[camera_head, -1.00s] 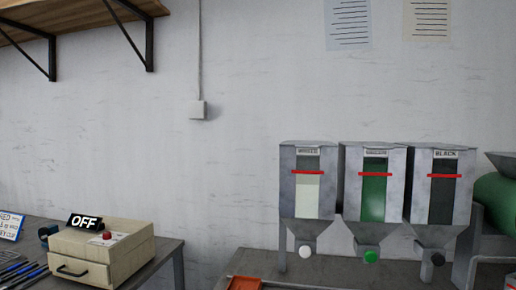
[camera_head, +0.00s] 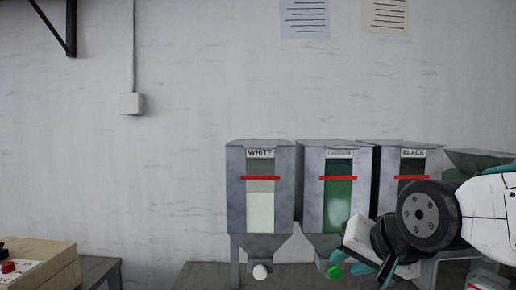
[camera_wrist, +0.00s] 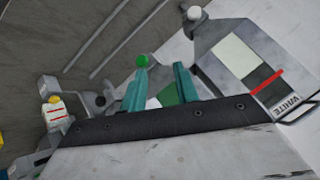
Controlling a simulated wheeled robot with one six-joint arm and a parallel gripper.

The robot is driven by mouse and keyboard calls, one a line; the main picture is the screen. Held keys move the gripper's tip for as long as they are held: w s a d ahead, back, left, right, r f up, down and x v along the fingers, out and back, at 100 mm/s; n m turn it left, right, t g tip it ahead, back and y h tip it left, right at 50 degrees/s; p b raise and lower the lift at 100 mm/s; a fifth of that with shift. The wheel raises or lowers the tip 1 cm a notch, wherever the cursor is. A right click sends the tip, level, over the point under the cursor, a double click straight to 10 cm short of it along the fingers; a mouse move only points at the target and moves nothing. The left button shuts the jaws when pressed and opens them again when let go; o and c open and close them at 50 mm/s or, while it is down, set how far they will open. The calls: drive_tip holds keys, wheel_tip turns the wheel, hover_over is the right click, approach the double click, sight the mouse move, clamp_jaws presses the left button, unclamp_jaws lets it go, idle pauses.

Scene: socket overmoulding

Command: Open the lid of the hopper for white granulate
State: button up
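The grey hopper labelled WHITE (camera_head: 235,205) stands on the bench in the head view, pale granulate showing in its window below a red line. Its lid (camera_head: 262,143) lies flat and looks shut. The same hopper, seen tilted, is at the upper right of the wrist view (camera_wrist: 212,66). My gripper (camera_head: 362,262) is low in front of the green and black hoppers, to the right of the white hopper and well below its lid. Its two teal fingers (camera_wrist: 160,70) are apart with nothing visibly held between them.
The green hopper (camera_head: 313,195) stands close beside the white one, and the black hopper (camera_head: 386,180) is partly hidden by my arm. A beige box (camera_head: 45,265) is at the lower left. The wall space above the hoppers is clear apart from papers (camera_head: 305,18).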

drive_tip(key=w+a+r+m+t+y, duration=0.2)
drive_tip(key=w+a+r+m+t, duration=0.15)
drive_tip(key=w+a+r, duration=0.4)
drive_tip(key=m+t+y, duration=0.2)
drive_tip(key=m+t, duration=0.3)
drive_tip(key=t, duration=0.1)
approach(261, 148)
drive_tip(key=x, duration=1)
drive_tip(key=shift+w+a, duration=0.15)
drive_tip(key=shift+w, duration=0.15)
clamp_jaws()
